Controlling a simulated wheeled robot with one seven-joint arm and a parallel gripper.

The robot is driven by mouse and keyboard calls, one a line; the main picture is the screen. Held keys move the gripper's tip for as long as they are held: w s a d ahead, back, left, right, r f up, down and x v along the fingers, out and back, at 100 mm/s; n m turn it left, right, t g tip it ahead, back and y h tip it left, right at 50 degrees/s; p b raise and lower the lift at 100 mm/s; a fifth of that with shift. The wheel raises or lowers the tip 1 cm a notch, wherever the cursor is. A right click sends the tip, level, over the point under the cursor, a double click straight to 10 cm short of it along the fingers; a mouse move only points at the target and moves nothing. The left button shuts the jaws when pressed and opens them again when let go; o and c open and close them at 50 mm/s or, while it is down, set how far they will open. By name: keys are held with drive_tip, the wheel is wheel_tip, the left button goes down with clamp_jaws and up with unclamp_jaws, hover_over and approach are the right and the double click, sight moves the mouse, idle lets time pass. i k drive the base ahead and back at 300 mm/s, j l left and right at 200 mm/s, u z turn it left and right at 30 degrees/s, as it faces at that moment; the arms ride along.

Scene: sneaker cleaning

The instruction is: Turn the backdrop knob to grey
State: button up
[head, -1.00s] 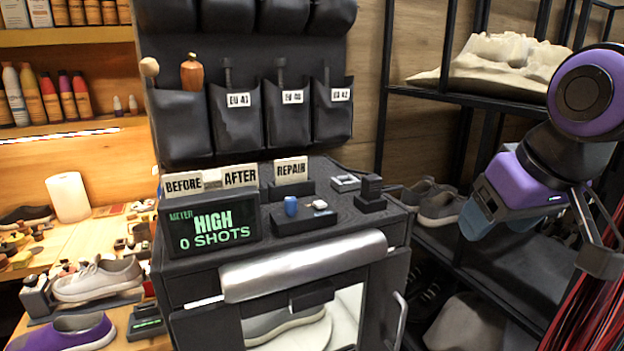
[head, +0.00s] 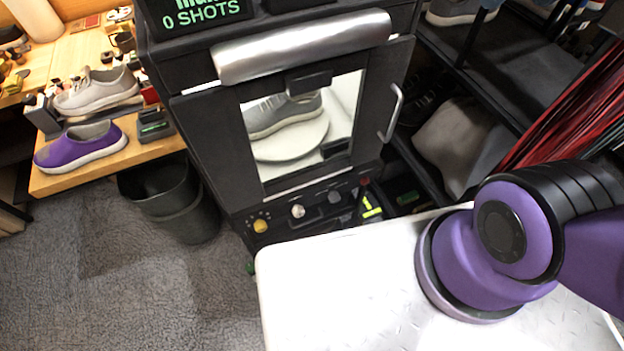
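A black photo booth cabinet (head: 215,150) stands in the middle of the head view. Its lower front panel carries a yellow knob (head: 260,226) with small dots around it, a pale round knob (head: 298,211), a grey control (head: 334,196) and a small red one (head: 364,182). I cannot read which is the backdrop knob or its setting. Through the door window, a grey sneaker (head: 285,116) sits on a white turntable (head: 292,144) before a pale backdrop (head: 345,105). My gripper is out of view; only purple arm links show at the lower right.
A dark bin (head: 170,200) stands left of the cabinet. A wooden bench (head: 100,165) with a purple sneaker (head: 80,145) and a pale sneaker (head: 97,90) is at the left. Carpet (head: 140,290) lies clear in front. A door handle (head: 392,112) sticks out, with shelving to the right.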

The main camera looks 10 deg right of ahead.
sight(333, 196)
drive_tip(key=k+j, duration=0.2)
drive_tip(key=k, duration=0.25)
drive_tip(key=k+j+z, duration=0.15)
drive_tip(key=k, duration=0.35)
drive_tip(key=k+j, duration=0.2)
drive_tip(key=k, duration=0.25)
drive_tip(key=z, duration=0.05)
